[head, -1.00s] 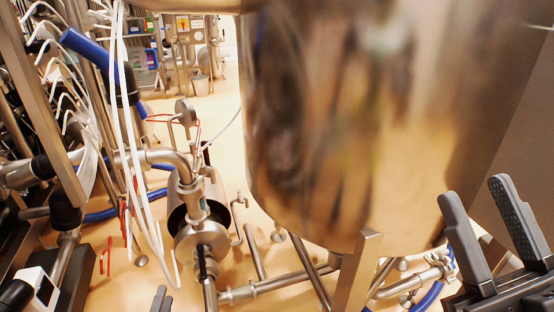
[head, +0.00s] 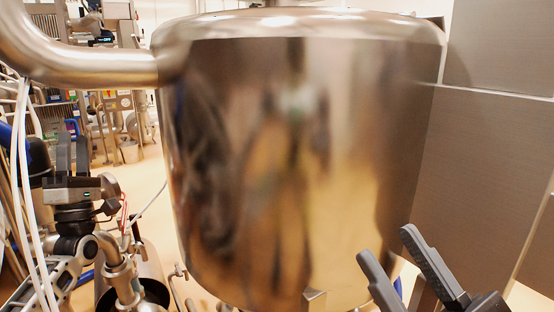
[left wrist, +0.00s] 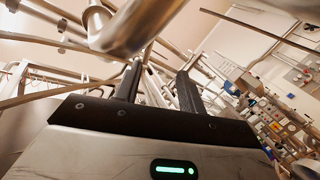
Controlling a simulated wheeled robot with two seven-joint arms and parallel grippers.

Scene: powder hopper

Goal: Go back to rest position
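My left gripper (head: 72,140) is raised at the left of the head view, fingers pointing up, in front of pipes and hoses. In the left wrist view my left gripper (left wrist: 159,70) has its two dark fingers apart with nothing between them. My right gripper (head: 388,243) is at the lower right of the head view, in front of the steel vessel's lower right side. Its two grey fingers are apart and empty. The rest of both arms is mostly out of view.
A large shiny steel vessel (head: 290,165) fills the middle. A thick steel pipe (head: 90,65) joins its upper left side. White hoses (head: 22,170) hang at the far left. Grey wall panels (head: 490,160) stand at the right. Open floor (head: 140,185) shows left of the vessel.

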